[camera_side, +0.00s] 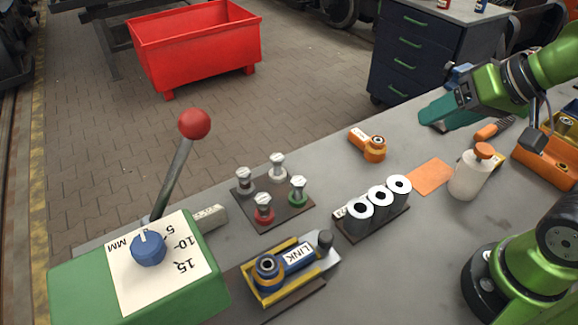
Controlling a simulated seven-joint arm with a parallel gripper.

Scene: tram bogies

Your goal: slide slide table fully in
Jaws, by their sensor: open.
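How far the plate is slid in is hard to tell. My gripper (428,116), with teal fingers, is open at the upper right, far from the slide table. No held object shows.
A plate with several bolts (270,198) and a rack of three rollers (379,200) stand close behind the slide table. An orange link (370,145), an orange card (430,177), a white bottle (470,174) and an orange bin (548,155) lie further right.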

